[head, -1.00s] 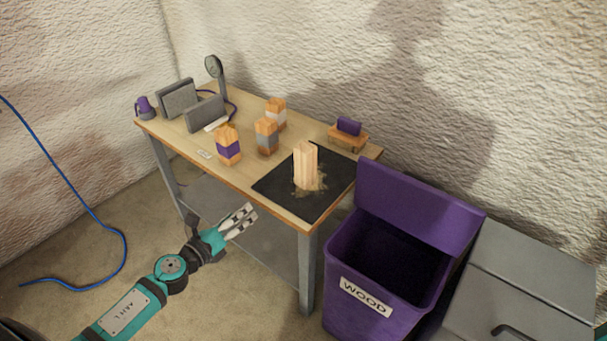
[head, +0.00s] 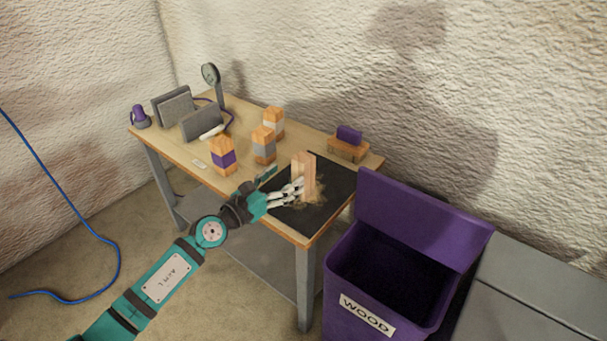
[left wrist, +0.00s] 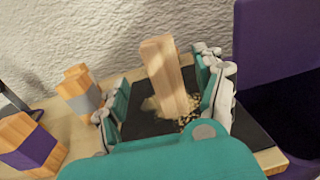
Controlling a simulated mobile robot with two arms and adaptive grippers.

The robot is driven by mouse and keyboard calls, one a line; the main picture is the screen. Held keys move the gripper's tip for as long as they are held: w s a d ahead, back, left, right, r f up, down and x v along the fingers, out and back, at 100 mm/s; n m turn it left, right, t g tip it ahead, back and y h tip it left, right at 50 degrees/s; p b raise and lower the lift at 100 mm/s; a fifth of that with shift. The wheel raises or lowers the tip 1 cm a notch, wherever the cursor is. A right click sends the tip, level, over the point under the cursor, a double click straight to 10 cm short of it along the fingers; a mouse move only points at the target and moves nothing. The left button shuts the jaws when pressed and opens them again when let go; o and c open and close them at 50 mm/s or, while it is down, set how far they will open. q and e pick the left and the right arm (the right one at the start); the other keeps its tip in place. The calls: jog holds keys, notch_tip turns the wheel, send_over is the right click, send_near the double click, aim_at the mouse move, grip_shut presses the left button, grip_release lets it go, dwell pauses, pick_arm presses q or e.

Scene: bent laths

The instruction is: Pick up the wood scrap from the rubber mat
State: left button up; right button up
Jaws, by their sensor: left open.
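The wood scrap (head: 306,176) is a pale upright block standing on the black rubber mat (head: 312,220) at the table's front right corner. Shavings lie around its foot. My left gripper (head: 296,190) is open, with its fingers reaching over the mat up to the scrap. In the left wrist view the scrap (left wrist: 164,75) stands between the two spread fingers, with a gap visible on both sides. Its lower end is close to my gripper body. My right gripper is not in view.
Several banded wooden blocks (head: 222,157) stand left of the mat. A wooden block with a purple top (head: 348,143) sits behind it. A purple bin labelled WOOD (head: 366,317) stands open right of the table. Grey plates (head: 201,123) stand at the far left.

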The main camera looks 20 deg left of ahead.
aim_at(297, 170)
pick_arm(q)
jog(key=shift+x, duration=1.2)
jog(key=x, duration=0.2)
jog(key=b+x, duration=0.1)
jog(key=x, duration=0.2)
jog(key=shift+d+f, duration=0.1)
jog(key=shift+f, duration=0.15)
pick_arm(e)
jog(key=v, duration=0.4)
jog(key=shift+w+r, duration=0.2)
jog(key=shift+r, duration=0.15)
pick_arm(q)
jog(key=c, duration=1.3)
jog(key=shift+r, duration=0.2)
